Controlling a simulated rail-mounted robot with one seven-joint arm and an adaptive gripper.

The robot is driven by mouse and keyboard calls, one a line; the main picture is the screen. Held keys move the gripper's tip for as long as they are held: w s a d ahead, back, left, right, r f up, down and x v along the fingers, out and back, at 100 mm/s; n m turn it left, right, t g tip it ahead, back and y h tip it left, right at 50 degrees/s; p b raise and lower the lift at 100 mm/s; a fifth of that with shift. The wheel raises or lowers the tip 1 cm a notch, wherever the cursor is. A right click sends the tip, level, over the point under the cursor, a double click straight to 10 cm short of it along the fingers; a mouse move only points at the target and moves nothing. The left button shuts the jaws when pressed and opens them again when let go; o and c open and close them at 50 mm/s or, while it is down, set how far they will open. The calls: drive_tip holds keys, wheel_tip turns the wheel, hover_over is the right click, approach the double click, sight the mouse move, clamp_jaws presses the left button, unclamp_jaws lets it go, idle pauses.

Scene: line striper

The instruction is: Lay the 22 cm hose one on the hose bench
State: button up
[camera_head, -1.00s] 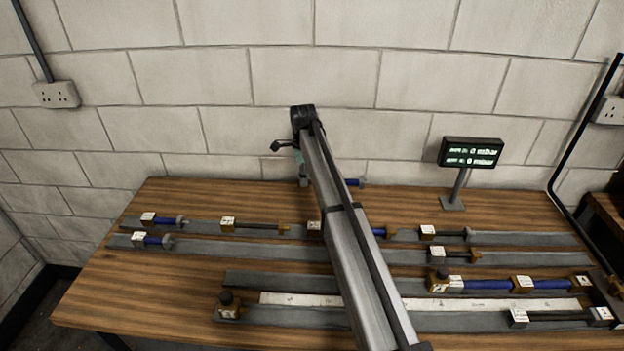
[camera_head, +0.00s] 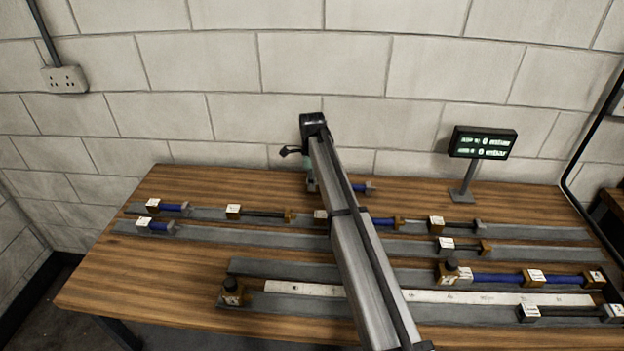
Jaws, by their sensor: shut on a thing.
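Several hoses with white labels lie along grey rails, and the label writing is too small to read, so I cannot tell which is the 22 cm one. A blue hose (camera_head: 360,187) shows behind my arm at the back of the table. My gripper (camera_head: 311,182) is at the left end of this piece, mostly hidden by the arm, and appears shut on it. Whether the piece touches the table is unclear. The front fixture with a white scale strip (camera_head: 430,296) and dark knobs looks like the hose bench. A long blue hose (camera_head: 500,279) lies along its back rail at right.
Two rear rails (camera_head: 280,239) carry short blue and dark hoses with brass-coloured ends. A small display (camera_head: 482,142) on a post stands at the back right, reading 0 mbar. The wooden table (camera_head: 130,280) is bare at the left. A block wall rises close behind.

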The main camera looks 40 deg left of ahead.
drive_tip(key=o, duration=1.1)
drive_tip(key=shift+o, duration=0.2)
wheel_tip(320, 180, up, 12)
